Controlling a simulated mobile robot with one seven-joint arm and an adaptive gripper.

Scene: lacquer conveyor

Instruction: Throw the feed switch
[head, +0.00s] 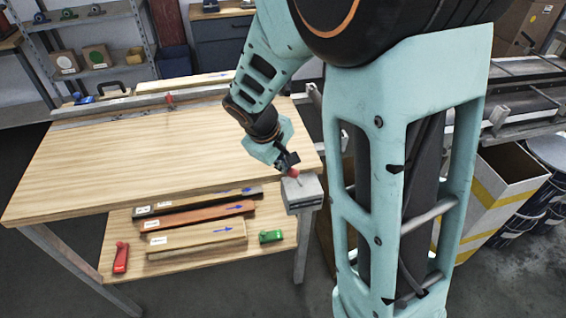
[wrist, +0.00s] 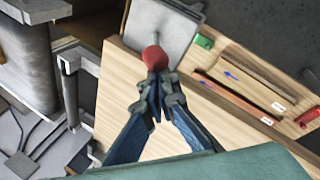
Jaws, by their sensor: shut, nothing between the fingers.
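The feed switch is a grey box (head: 303,194) at the right front corner of the workbench, with a short lever topped by a red knob (head: 292,173). In the wrist view the box (wrist: 172,28) is at the top and the red knob (wrist: 153,57) is just beyond my fingertips. My gripper (head: 288,161) is shut and empty, right at the knob. In the wrist view my closed fingertips (wrist: 155,82) overlap the knob's near edge; whether they touch it I cannot tell. The lever's stem is mostly hidden there by the knob.
The workbench (head: 170,150) has a mostly bare wooden top. A lower shelf holds several wooden strips (head: 200,237), a red tool (head: 121,257) and a green block (head: 271,237). A conveyor (head: 530,105) and a yellow-striped carton (head: 500,190) stand to the right.

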